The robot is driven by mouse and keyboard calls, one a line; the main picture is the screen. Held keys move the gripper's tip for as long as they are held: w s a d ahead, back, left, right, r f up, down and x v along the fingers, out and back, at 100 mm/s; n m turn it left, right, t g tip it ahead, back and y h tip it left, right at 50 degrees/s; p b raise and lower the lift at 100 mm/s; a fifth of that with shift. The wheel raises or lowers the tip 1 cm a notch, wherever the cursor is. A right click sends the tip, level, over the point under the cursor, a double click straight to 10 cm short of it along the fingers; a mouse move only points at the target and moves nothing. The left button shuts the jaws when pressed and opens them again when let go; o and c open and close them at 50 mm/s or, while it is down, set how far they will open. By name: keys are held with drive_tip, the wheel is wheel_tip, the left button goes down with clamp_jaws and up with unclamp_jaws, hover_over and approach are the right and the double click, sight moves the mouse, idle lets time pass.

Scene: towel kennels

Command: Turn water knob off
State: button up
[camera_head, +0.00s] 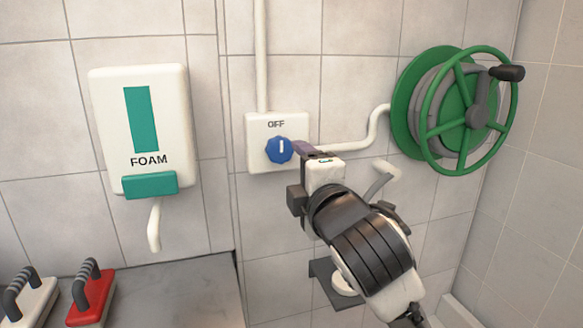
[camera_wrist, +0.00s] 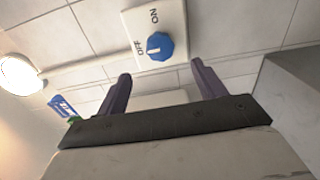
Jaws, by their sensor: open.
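The blue water knob (camera_head: 279,150) is on a white plate (camera_head: 262,165) on the tiled wall. Its white mark stands upright toward the word OFF above it. In the wrist view the knob (camera_wrist: 160,47) shows ahead of my gripper, with its mark toward OFF and the word ON at another side of the plate (camera_wrist: 172,16). My gripper (camera_head: 302,147) is just right of the knob in the head view and covers part of the plate's right side. In the wrist view my gripper (camera_wrist: 160,68) has its two purple fingers apart, with nothing between them.
A green hose reel (camera_head: 455,110) is at the right, joined to the plate by a white pipe (camera_head: 375,122). A white FOAM dispenser (camera_head: 113,90) hangs at the left. A red brush (camera_head: 91,297) and a white brush (camera_head: 30,300) are at lower left.

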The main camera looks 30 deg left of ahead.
drive_tip(key=shift+v, duration=1.45)
